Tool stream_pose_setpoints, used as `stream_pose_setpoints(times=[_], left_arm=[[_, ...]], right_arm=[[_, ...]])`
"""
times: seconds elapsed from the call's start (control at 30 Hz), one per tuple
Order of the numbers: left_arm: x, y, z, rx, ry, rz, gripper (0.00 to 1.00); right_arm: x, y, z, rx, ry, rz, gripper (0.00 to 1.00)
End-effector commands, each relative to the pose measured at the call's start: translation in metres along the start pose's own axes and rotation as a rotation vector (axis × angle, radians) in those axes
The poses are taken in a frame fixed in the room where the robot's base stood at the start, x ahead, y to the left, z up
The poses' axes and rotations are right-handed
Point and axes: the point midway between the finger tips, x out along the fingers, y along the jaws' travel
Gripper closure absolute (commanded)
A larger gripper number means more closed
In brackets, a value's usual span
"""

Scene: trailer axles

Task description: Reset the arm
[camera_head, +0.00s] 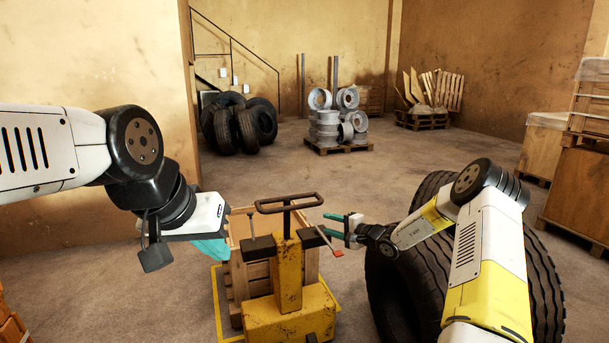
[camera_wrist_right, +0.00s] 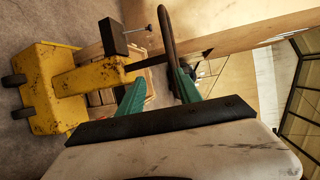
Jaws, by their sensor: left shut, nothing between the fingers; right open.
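My left arm comes in from the left, and its gripper (camera_head: 212,248) has teal fingers pressed together, pointing down, with nothing in them. My right arm reaches in from the lower right. Its gripper (camera_head: 334,227) has teal fingers spread apart, beside the dark handle of a worn yellow machine (camera_head: 288,278). In the right wrist view the open fingers (camera_wrist_right: 160,88) point toward the machine's dark curved handle bar (camera_wrist_right: 167,35), which shows beyond them. I cannot tell whether they touch it. The yellow machine (camera_wrist_right: 55,88) stands to the left there.
A wooden crate (camera_head: 238,285) stands behind the yellow machine, inside yellow floor lines. A large tyre (camera_head: 545,285) stands behind my right arm. Stacked tyres (camera_head: 240,125), a pallet of metal rims (camera_head: 338,125) and wooden boxes (camera_head: 580,190) stand further off. The floor between is open.

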Motion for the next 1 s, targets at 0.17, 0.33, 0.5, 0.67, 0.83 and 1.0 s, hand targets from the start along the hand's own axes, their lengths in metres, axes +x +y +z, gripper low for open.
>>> stream_pose_setpoints(times=[0.17,0.33,0.5,0.67,0.83,1.0], left_arm=[[0.000,0.000,0.000,0.000,-0.001,0.000,1.00],[0.000,0.000,0.000,0.000,0.000,0.000,1.00],[0.000,0.000,0.000,0.000,0.000,0.000,1.00],[0.000,0.000,0.000,0.000,0.000,0.000,1.00],[0.000,0.000,0.000,0.000,0.000,0.000,1.00],[0.000,0.000,0.000,0.000,0.000,0.000,1.00]], right_arm=[[-0.003,-0.017,0.016,-0.039,-0.042,0.014,0.59],[-0.007,-0.033,0.032,-0.080,-0.087,0.033,0.59],[-0.016,-0.056,0.058,-0.143,-0.152,0.066,0.59],[-0.031,-0.083,0.092,-0.226,-0.230,0.116,0.59],[-0.063,-0.116,0.144,-0.354,-0.333,0.209,0.59],[-0.121,-0.143,0.203,-0.515,-0.424,0.356,0.59]])
